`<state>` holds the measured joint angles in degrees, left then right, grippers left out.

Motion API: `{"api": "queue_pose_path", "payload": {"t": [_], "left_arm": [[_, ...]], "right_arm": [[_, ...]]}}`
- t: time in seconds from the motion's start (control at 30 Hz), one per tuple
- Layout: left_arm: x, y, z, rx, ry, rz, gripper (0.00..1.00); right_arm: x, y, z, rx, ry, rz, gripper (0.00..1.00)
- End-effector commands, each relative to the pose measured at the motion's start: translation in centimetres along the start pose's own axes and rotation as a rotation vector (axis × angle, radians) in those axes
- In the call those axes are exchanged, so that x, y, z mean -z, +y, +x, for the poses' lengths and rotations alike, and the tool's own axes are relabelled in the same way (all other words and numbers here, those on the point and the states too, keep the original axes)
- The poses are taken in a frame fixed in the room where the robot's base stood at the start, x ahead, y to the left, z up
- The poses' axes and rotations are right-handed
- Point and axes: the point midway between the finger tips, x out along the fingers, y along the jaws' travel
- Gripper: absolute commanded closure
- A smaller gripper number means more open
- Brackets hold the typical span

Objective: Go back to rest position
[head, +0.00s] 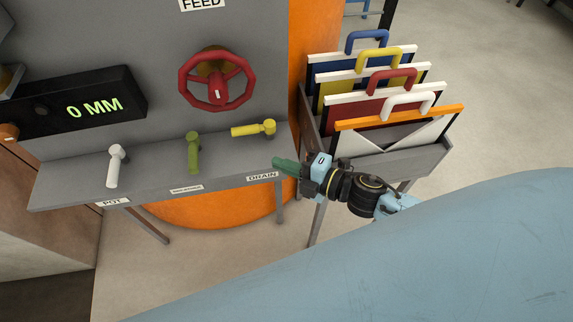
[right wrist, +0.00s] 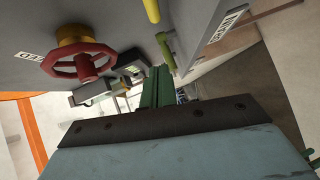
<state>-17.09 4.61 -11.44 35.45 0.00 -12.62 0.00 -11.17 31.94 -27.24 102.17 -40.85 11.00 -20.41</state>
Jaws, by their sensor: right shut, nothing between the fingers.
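My right gripper (head: 284,166) is shut and empty in the head view, its green fingers pointing left near the right end of the grey lever shelf (head: 235,165). The fingers are just right of the DRAIN label (head: 262,176) and below the yellow lever (head: 254,129). They appear apart from the levers. In the right wrist view the same green fingers (right wrist: 157,88) are closed together with nothing between them. My left gripper is not in view.
A red handwheel (head: 216,79) is on the grey panel, with a display reading 0 MM (head: 95,107) to its left. White (head: 115,166) and green (head: 193,152) levers stand on the shelf. A rack (head: 400,163) of handled boards is close to my right gripper. Pale floor (head: 500,110) lies open at right.

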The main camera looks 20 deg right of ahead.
Motion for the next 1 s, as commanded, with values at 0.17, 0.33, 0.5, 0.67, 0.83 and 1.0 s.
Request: {"api": "queue_pose_path", "payload": {"t": [0.17, 0.33, 0.5, 0.67, 0.83, 1.0], "left_arm": [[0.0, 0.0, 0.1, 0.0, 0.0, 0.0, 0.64], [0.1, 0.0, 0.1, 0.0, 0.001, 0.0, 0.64], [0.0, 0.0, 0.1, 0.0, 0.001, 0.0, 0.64], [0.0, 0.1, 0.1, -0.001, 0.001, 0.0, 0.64], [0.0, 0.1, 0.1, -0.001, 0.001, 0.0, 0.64], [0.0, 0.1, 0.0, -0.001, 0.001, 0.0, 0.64]], "right_arm": [[0.1, 0.0, -0.7, 0.0, 0.001, -0.001, 1.0], [0.0, 0.1, -0.6, 0.0, 0.0, 0.0, 1.0], [-0.6, 0.8, -0.6, -0.014, -0.091, 0.084, 1.0], [-2.7, 2.1, -1.5, -0.028, -0.346, 0.339, 1.0], [-4.2, 1.5, -4.7, 0.009, -0.649, 0.697, 1.0], [-3.1, -0.5, -9.0, 0.105, -0.905, 1.041, 1.0]]}}
